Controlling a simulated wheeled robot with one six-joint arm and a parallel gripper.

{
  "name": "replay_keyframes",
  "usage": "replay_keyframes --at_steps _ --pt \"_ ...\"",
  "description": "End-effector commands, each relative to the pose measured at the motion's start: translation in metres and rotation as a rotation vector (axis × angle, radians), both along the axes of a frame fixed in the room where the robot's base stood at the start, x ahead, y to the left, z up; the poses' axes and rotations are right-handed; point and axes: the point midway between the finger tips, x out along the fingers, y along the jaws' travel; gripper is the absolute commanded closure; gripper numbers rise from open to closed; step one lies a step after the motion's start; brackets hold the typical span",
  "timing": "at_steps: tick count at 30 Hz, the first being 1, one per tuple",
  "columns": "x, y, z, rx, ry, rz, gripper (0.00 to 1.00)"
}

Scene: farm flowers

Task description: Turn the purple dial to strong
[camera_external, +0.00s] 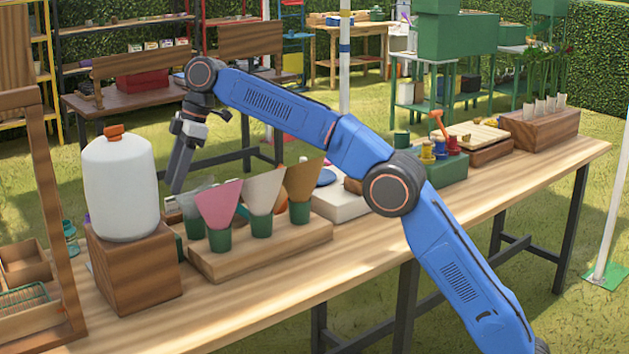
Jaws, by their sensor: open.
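I cannot make out a purple dial in this view; the cones, the white jug or my arm may hide it. My gripper (180,176) points down over the left part of the wooden table (390,280), just right of the white jug and behind the row of cones. It is open, and nothing shows between its fingers. Its tips are close to the grey cone's top edge, and I cannot tell whether they touch.
A white jug (120,190) with an orange cap stands on a wooden block (135,270). Paper cones in green cups stand on a wooden board (265,255). A green block (447,170) with coloured pieces stands further right. The table's front right is clear.

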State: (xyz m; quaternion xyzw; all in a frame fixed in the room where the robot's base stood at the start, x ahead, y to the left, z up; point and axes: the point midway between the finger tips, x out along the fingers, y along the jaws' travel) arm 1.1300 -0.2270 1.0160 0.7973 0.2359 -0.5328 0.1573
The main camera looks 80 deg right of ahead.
Motion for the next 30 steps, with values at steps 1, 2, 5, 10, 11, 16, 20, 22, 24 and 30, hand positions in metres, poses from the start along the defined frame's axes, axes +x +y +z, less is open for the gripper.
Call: replay_keyframes --at_steps 1,2,5,10,11,16,20,22,24,30 --pt "-0.003 -0.002 0.008 -0.001 -0.002 0.0 0.56" --pt "-0.004 -0.003 0.013 -0.001 -0.003 0.0 0.56" --pt "-0.008 -0.006 0.027 -0.001 -0.003 0.001 0.56" --pt "-0.013 -0.01 0.043 -0.001 -0.002 0.001 0.56" --pt "-0.014 -0.01 0.044 0.001 -0.001 0.0 0.56" --pt "-0.016 -0.012 0.052 -0.001 -0.002 0.001 0.56" --pt "-0.018 -0.013 0.055 0.0 0.0 0.001 0.56" --pt "-0.019 -0.013 0.058 -0.001 -0.002 0.001 0.56" --pt "-0.021 -0.014 0.06 -0.001 -0.001 0.001 0.56" --pt "-0.024 -0.01 0.064 0.002 0.003 -0.018 0.56"
